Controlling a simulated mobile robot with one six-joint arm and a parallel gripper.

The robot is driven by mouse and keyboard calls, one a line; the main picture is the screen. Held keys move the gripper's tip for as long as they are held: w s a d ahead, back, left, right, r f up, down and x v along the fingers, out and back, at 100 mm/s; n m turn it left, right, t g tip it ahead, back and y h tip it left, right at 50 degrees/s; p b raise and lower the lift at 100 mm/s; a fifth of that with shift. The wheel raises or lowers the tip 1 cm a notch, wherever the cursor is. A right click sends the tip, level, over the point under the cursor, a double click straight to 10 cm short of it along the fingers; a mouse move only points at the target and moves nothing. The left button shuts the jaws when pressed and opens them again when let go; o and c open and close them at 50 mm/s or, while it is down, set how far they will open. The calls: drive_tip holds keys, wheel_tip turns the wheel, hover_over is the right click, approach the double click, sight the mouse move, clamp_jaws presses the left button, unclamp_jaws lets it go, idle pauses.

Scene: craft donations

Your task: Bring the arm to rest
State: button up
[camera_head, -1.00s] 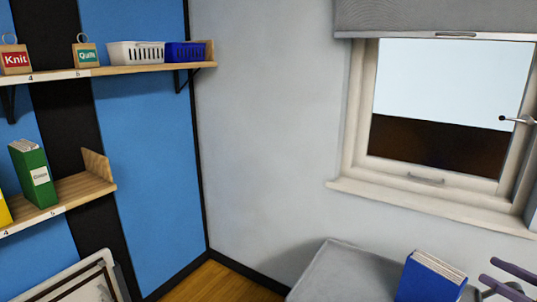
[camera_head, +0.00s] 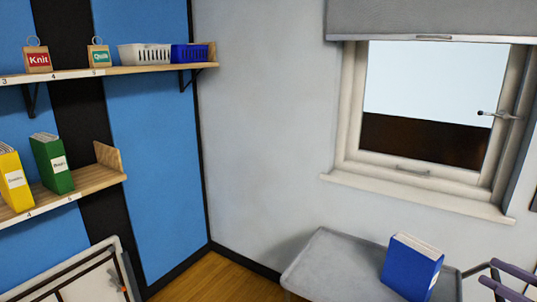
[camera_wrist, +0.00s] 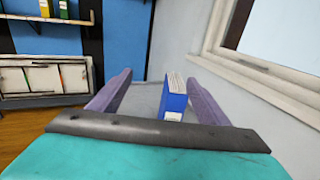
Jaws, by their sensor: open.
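My gripper (camera_wrist: 155,95) is open in the wrist view, its two purple fingers apart at left and right. Nothing is held between them. Beyond the fingers, a blue book (camera_wrist: 173,103) stands on a grey surface; it lines up between the fingers in the picture but is farther off. In the head view the gripper (camera_head: 510,283) shows only partly, as purple fingers at the lower right edge, to the right of the blue book (camera_head: 411,267).
The grey table (camera_head: 325,262) under the book stands below a window (camera_head: 430,110). Shelves on the left hold a green book (camera_head: 52,164), a yellow book (camera_head: 14,180), a white basket (camera_head: 143,54) and a blue basket (camera_head: 189,53). Wooden floor (camera_head: 215,280) shows between.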

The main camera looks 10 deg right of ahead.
drive_tip(key=w+a+f+n+g, duration=0.3)
drive_tip(key=w+a+f, duration=0.2)
drive_tip(key=a+f, duration=0.2)
drive_tip(key=w+a+f+n+g, duration=0.3)
drive_tip(key=a+f, duration=0.4)
drive_tip(key=a, duration=0.4)
drive_tip(key=w+a+f+n+g, duration=0.3)
drive_tip(key=w+a+f+n, duration=0.1)
drive_tip(key=w+a+f, duration=0.3)
drive_tip(key=shift+w+a+n, duration=0.3)
drive_tip(key=shift+w+a, duration=0.25)
drive_tip(key=shift+a, duration=0.35)
drive_tip(key=s+a+f+n+g+h, duration=0.25)
drive_tip(key=a+f+n, duration=0.25)
drive_tip(key=a+n, duration=0.25)
drive_tip(key=s+a+f+n+g+h, duration=0.1)
drive_tip(key=a+f+n+g+h, duration=0.15)
drive_tip(key=a+f+n, duration=0.5)
drive_tip(key=s+a+f+n+g+h, duration=0.1)
drive_tip(key=a+f+n+g+h, duration=0.25)
drive_tip(key=a, duration=0.65)
drive_tip(key=s+f+n+g+b, duration=0.1)
drive_tip(key=s+f+g+b, duration=0.3)
drive_tip(key=s+f, duration=2.1)
wheel_tip(320, 180, down, 4)
drive_tip(key=b, duration=0.6)
drive_tip(key=shift+s+r, duration=0.2)
drive_tip(key=shift+s, duration=0.1)
drive_tip(key=shift+a, duration=0.1)
